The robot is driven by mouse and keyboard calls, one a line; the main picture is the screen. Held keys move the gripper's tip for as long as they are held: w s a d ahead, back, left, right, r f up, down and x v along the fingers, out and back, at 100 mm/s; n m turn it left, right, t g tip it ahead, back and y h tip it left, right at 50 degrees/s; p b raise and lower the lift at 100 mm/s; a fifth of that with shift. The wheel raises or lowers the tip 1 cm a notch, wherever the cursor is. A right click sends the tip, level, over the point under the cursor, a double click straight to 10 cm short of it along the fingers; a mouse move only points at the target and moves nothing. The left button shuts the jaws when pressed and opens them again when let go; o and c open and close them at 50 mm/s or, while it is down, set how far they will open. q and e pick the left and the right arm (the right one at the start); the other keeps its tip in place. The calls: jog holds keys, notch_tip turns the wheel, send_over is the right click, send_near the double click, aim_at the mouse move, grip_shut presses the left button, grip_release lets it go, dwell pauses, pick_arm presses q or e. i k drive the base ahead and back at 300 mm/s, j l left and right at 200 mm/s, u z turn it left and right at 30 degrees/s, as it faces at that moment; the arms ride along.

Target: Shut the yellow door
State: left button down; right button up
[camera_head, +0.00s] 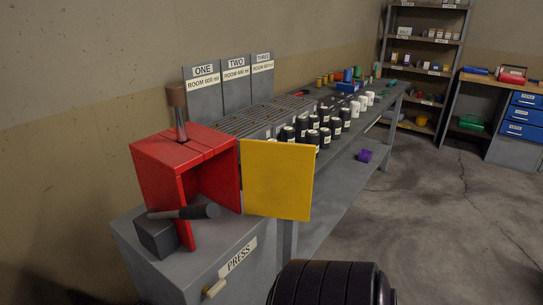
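The yellow door (277,180) is a flat square panel at the right side of the red press box (164,182). It stands open, swung out to the right, and the box's front opening is uncovered. The box stands on a grey cabinet labelled PRESS (222,274). A dark rod with a thick end (197,212) lies across a dark grey block (156,236) at the box's front left. Neither of my grippers shows in this view.
A long grey bench (330,205) runs back with several black and white containers. A large black ribbed cylinder (325,284) fills the bottom middle; I cannot tell what it is. The floor at right is clear.

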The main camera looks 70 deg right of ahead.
aim_at(277, 178)
jog(key=l+u, duration=0.1)
jog(key=l, duration=0.45)
jog(key=k+l+u, duration=0.15)
jog(key=l, duration=0.35)
jog(key=k+l+u, duration=0.1)
jog(key=l, duration=0.45)
jog(key=k+l+u, duration=0.1)
jog(key=l, duration=0.4)
jog(key=k+l+u, duration=0.15)
jog(key=l, duration=0.35)
jog(key=k+l+u, duration=0.1)
jog(key=l, duration=0.4)
jog(key=k+l+u, duration=0.1)
jog(key=l, duration=0.4)
jog(key=k+l+u, duration=0.15)
jog(key=k+l, duration=0.15)
jog(key=l, duration=0.15)
